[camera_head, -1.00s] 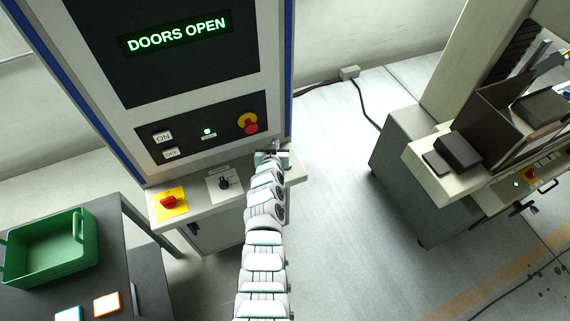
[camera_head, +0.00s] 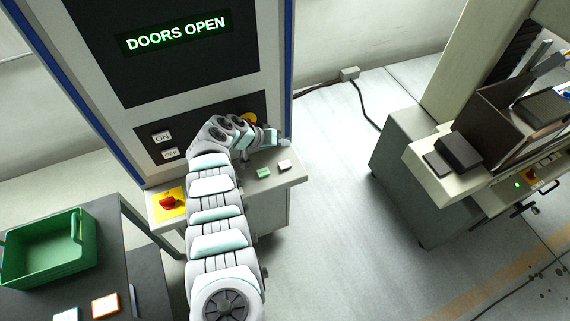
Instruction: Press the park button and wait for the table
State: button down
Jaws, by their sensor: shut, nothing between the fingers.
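The control cabinet's display (camera_head: 176,34) reads "DOORS OPEN" in green. Below it, a dark panel carries an ON button (camera_head: 161,137) and an OFF button (camera_head: 170,153). On the ledge in front, a green button (camera_head: 263,172) and a whitish button (camera_head: 284,165) show side by side; no park label is readable. My gripper (camera_head: 285,142) is shut and empty, at the ledge's back right, just behind the whitish button and apart from both buttons. My arm hides the middle of the panel and ledge, and most of the yellow-ringed emergency stop (camera_head: 249,118).
A red switch on a yellow plate (camera_head: 169,202) sits at the ledge's left end. A green crate (camera_head: 50,268) stands on a dark table at lower left. Another machine (camera_head: 427,190) stands at the right, with open floor between it and the cabinet.

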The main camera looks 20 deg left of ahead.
aim_at(283, 165)
jog(key=shift+f, duration=0.1)
notch_tip(283, 165, down, 9)
jog(key=b, duration=0.8)
jog(key=shift+b, duration=0.4)
dwell(1.3)
jog(key=shift+f+b, duration=0.25)
jog(key=shift+b, duration=0.15)
